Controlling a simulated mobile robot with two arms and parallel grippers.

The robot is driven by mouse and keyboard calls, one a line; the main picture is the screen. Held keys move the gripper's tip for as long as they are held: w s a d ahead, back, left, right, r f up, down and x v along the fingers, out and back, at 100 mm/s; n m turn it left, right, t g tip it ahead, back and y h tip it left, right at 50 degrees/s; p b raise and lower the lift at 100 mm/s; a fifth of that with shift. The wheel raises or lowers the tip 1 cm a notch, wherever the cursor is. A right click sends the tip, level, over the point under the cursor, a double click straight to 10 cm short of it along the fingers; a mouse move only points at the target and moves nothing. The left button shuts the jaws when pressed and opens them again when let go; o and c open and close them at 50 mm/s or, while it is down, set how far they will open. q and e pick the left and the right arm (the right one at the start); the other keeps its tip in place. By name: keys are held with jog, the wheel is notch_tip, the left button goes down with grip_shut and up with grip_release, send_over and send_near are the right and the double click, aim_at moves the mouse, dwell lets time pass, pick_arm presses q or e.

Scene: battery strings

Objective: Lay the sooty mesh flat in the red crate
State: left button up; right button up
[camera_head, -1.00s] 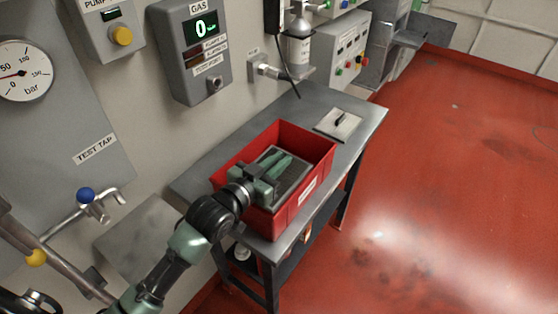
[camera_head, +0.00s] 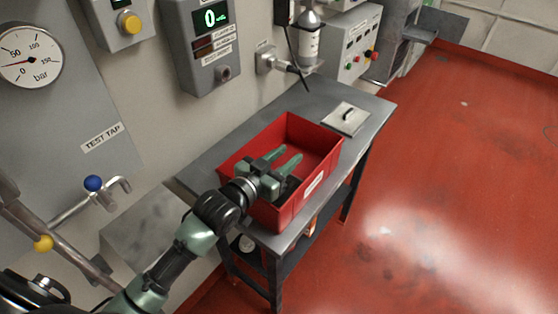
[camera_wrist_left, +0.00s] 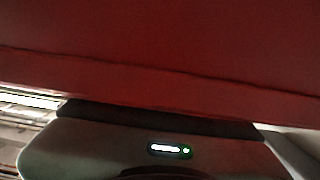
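The red crate (camera_head: 324,176) stands on the grey metal bench. My left gripper (camera_head: 287,153) reaches into the crate from the left, over its near part. Its two green fingers are apart, with nothing visible held between them. A dark grey patch, seemingly the sooty mesh (camera_head: 292,186), shows low in the crate beside and below the gripper. The gripper and crate wall hide most of it, so I cannot tell whether it lies flat. In the left wrist view, red crate surface (camera_wrist_left: 170,45) fills the upper part; no mesh shows there. My right gripper is not in view.
The grey bench (camera_head: 290,103) has free room behind the crate. A square plate with a dark handle (camera_head: 345,118) lies at its far right. Wall panels and a tap with a blue knob (camera_head: 93,183) stand left of the bench. Red floor is open at right.

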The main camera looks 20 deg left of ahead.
pick_arm(q)
jog(key=r+b+v, duration=0.1)
jog(key=b+v, duration=0.1)
jog(key=v, duration=1)
